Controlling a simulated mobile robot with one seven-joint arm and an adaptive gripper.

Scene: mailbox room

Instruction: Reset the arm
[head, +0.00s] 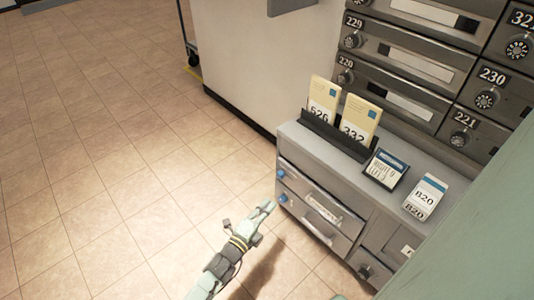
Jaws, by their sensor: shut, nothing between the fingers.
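My gripper (264,209) is at the end of my pale green arm, in the lower middle of the head view. Its fingers are shut with nothing between them. It points up and to the right, beside the left end of the grey cabinet's drawers (318,205). I cannot tell whether a fingertip touches the cabinet. My arm comes in from the bottom edge of the picture.
Numbered mailboxes (410,70) rise behind. A pale green surface fills the right edge. Tiled floor (90,150) is clear at left.

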